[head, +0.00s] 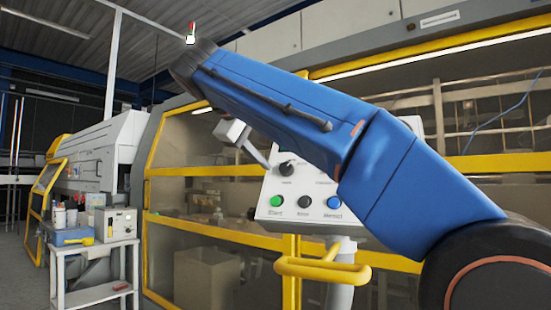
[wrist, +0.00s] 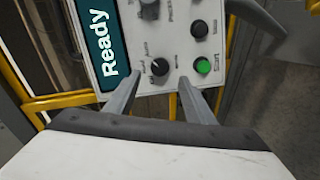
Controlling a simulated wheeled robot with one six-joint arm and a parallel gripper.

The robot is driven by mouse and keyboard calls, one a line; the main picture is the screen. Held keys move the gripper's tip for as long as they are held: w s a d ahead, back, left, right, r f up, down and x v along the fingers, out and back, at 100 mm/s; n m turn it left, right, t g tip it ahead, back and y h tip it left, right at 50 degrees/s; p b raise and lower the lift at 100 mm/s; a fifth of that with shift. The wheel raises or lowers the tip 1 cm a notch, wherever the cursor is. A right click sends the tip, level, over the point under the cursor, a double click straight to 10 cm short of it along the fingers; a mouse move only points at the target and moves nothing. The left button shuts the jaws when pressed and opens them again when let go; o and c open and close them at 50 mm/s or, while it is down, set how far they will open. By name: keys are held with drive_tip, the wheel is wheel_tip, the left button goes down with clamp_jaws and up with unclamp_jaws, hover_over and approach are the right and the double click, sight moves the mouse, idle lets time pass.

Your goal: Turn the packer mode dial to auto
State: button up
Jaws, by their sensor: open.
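The control panel (head: 262,213) is a light box with a black dial (head: 286,169) above a row of buttons. In the wrist view the panel appears turned sideways, and the dial (wrist: 160,67) shows a small pale mark on its face. In the head view my gripper (head: 267,166) is just left of the dial, partly hidden by my arm. I cannot tell whether the fingers touch it.
A green button (head: 277,200), a black button (head: 305,202) and a blue button (head: 334,202) sit below the dial. A second knob (wrist: 149,8) and a "Ready" screen (wrist: 98,40) are also on the panel. A yellow handle (head: 322,271) sticks out below.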

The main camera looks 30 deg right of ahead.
drive_tip(key=shift+v, duration=2.6)
